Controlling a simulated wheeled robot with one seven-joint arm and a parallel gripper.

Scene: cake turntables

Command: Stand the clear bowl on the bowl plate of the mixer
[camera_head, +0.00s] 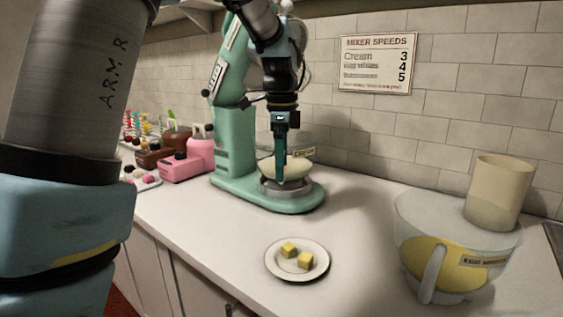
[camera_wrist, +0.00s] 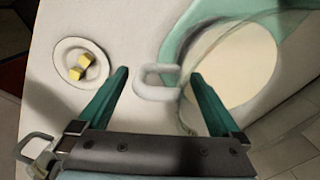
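The clear bowl (camera_head: 304,151) with pale cream contents is at the teal mixer (camera_head: 232,150), upright over the grey bowl plate (camera_head: 285,189). It appears to rest on the plate, but exact seating cannot be told. In the wrist view the bowl (camera_wrist: 190,112) is at the right over the teal mixer base, its handle (camera_wrist: 157,93) pointing left. My gripper (camera_head: 281,179) is in front of the bowl, pointing down. In the wrist view my gripper (camera_wrist: 158,75) is open, with its fingers apart on either side of the handle and a gap visible on both sides.
A plate (camera_head: 297,272) with yellow cubes lies on the counter in front. Another clear bowl (camera_head: 435,262) with yellow contents and a beige cylinder (camera_head: 499,192) stand at the right. A pink machine (camera_head: 188,158) stands left of the mixer. Counter between mixer and plate is clear.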

